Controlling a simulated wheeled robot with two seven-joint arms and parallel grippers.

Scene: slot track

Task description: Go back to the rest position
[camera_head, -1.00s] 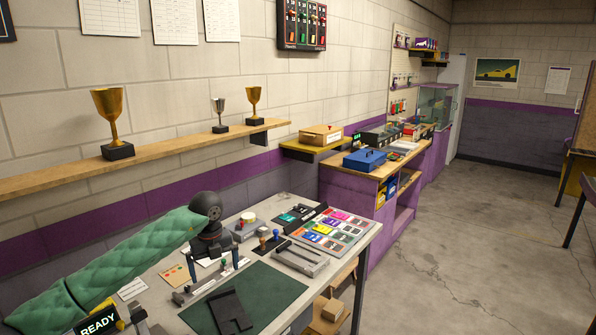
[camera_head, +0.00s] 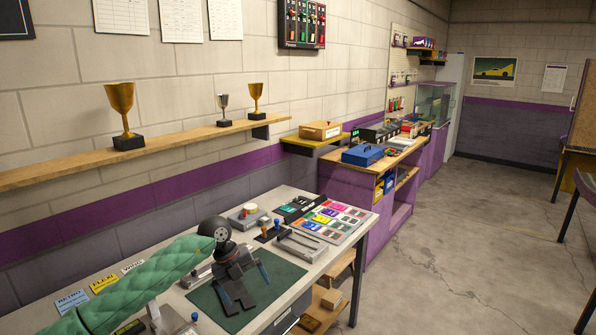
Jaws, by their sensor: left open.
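My left arm in a green quilted sleeve (camera_head: 130,288) reaches in from the left over the workbench. My left gripper (camera_head: 244,286) points down over the dark green mat (camera_head: 291,277); its two fingers are spread, with blue on their inner sides. I see nothing held between them. A black bracket-like piece on the mat is mostly hidden by the gripper, and I cannot tell whether they touch. My right gripper is not in view.
The bench holds a grey slotted block (camera_head: 301,243), stamps, a board of coloured cards (camera_head: 333,220) and a box with a round white top (camera_head: 249,215). A trophy shelf (camera_head: 70,170) runs along the wall behind. Open floor (camera_head: 450,260) lies to the right.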

